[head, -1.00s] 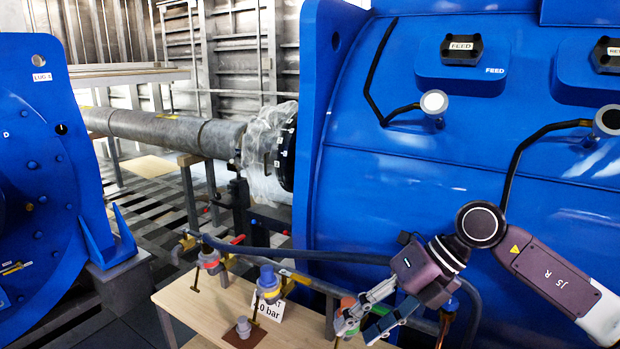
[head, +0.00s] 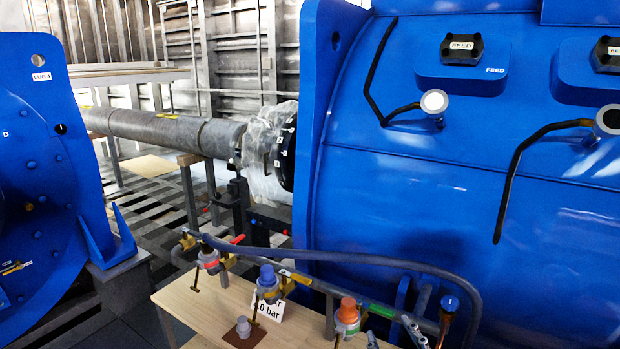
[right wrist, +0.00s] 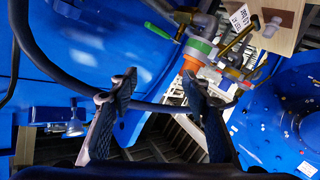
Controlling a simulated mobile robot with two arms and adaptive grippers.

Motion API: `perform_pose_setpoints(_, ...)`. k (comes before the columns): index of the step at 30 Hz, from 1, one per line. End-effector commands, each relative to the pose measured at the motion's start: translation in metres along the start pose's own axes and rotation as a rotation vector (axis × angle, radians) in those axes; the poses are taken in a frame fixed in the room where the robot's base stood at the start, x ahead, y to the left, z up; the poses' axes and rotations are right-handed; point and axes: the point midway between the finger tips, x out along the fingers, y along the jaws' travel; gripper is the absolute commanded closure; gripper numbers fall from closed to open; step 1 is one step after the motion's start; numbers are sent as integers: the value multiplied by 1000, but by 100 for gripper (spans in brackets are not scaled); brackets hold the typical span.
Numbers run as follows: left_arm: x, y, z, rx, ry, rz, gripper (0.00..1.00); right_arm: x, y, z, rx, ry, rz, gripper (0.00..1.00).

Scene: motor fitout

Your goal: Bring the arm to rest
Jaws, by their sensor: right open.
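Only the fingertips of my right gripper (head: 394,335) show at the bottom edge of the head view, just right of the orange-capped valve (head: 347,312). In the right wrist view its two dark fingers (right wrist: 157,82) stand well apart with nothing held between them. The orange cap (right wrist: 191,64) shows beyond the fingers there, close to the right one, with a gap of unclear size. The rest of the right arm is out of the head view. My left arm and gripper are not in view.
A dark hose (head: 390,262) arches over the wooden bench (head: 205,308), which carries blue-capped (head: 267,278) and red-handled (head: 208,256) valves. The large blue motor housing (head: 400,210) stands behind at right. Another blue housing (head: 40,200) stands at left.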

Motion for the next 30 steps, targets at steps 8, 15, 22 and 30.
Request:
perform_pose_setpoints(8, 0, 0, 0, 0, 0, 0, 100, -104, -36, 168, 179, -604, -96, 56)
perform_pose_setpoints(15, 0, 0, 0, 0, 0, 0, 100, -192, -65, 229, 246, -915, -192, 56)
perform_pose_setpoints(22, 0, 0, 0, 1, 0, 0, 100, -242, -88, 266, 277, -1095, -265, 56)
perform_pose_setpoints(30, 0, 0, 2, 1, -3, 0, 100, -218, -118, 335, 272, -1122, -274, 56)
